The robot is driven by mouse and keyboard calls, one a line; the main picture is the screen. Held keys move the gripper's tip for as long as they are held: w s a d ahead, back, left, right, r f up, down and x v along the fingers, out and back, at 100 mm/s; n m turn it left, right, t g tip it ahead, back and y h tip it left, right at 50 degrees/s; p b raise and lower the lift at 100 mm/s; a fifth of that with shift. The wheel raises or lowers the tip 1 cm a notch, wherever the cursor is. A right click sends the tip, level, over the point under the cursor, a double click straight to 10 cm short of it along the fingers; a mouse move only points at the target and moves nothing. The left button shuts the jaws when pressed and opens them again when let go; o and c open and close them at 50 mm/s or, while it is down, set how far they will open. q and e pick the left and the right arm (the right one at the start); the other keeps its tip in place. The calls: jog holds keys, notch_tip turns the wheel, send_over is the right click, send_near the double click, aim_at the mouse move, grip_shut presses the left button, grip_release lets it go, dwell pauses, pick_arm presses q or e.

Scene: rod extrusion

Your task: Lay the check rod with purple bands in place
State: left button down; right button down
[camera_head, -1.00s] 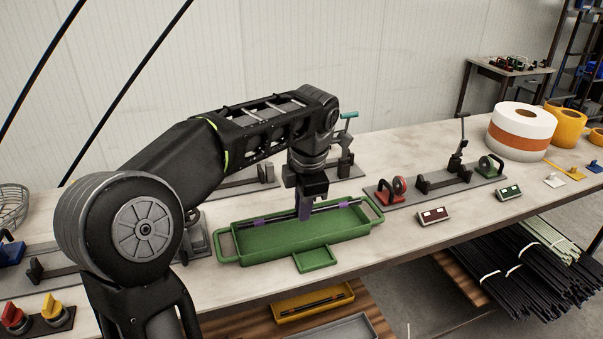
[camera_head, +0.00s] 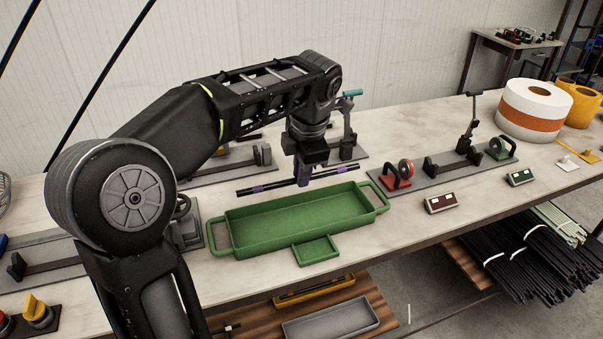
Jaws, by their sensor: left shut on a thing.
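The check rod with purple bands (camera_head: 258,188) is a thin dark rod with purple bands near its ends. My left gripper (camera_head: 304,180) is shut on the rod near its middle. The rod is held roughly level above the back edge of the green tray (camera_head: 245,239), clear of it. The tray's long compartment is empty, and a small square compartment sticks out at its front. The fingertips partly hide the rod's middle. My right gripper is not in view.
Behind my left gripper stands a grey fixture with a teal-handled clamp (camera_head: 347,130), partly hidden by my arm. To the right is a grey fixture plate (camera_head: 437,179) with red and green parts. Small display boxes (camera_head: 440,203) sit in front of it. Open bench lies right of the tray.

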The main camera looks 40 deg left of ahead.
aim_at(300, 221)
pick_arm(q)
jog(key=shift+f+b, duration=5.2)
jog(key=shift+f, duration=0.9)
jog(key=c, duration=1.4)
grip_release()
jog(key=shift+o, duration=0.2)
